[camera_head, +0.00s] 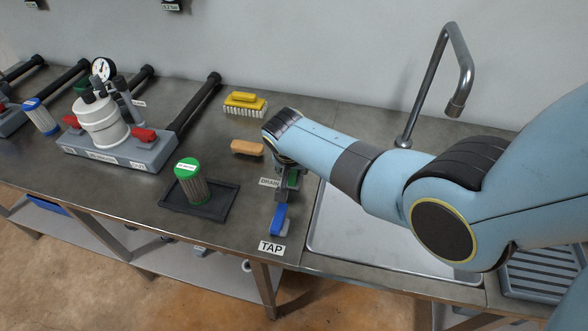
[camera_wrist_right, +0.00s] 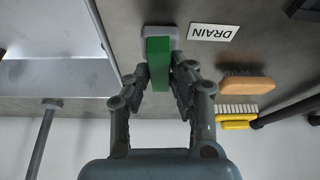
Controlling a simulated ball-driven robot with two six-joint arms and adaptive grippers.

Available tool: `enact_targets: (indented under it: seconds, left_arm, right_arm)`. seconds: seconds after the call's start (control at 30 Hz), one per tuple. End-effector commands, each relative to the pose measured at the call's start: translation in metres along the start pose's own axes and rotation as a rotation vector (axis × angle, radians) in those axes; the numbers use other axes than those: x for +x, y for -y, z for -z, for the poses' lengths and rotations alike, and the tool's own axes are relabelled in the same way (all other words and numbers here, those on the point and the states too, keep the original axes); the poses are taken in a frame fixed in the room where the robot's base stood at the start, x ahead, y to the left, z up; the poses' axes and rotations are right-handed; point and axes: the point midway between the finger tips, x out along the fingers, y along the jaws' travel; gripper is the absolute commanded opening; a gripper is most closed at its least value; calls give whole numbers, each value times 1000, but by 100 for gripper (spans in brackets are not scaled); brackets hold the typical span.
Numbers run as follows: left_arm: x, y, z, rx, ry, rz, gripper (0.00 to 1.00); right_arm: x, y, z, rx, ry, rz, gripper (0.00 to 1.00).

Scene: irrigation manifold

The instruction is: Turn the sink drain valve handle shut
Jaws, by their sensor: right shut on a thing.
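The drain valve handle is a green bar (camera_wrist_right: 158,62) on a grey base beside the DRAIN label (camera_wrist_right: 214,32) in the right wrist view. My right gripper (camera_wrist_right: 159,82) is shut on this handle, one finger on each side. In the head view the green handle (camera_head: 293,179) shows only in part, as my right gripper (camera_head: 286,178) and wrist cover it from above. The sink (camera_head: 345,238) lies just to the right, partly behind my right arm. My left gripper is not in view.
A blue tap handle (camera_head: 278,219) with a TAP label (camera_head: 271,247) is close in front. A brown brush (camera_head: 247,148), a yellow brush (camera_head: 245,103) and a green-capped filter (camera_head: 190,181) on a dark tray (camera_head: 216,207) stand to the left. A tall faucet (camera_head: 457,106) rises behind the sink.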

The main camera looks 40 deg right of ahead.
Motion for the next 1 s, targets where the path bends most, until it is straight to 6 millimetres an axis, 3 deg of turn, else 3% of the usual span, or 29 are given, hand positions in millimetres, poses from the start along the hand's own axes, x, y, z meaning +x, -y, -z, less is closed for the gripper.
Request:
enact_targets:
  seconds: [0.77,0.8,0.93,1.0]
  left_arm:
    - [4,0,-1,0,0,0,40]
    - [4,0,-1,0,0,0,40]
    - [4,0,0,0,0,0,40]
    - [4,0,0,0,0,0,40]
  right_arm:
    - [0,0,-1,95,3,-39,0]
    - [0,0,-1,95,3,-39,25]
    - [0,0,-1,94,3,-39,42]
    - [0,0,-1,94,2,-38,43]
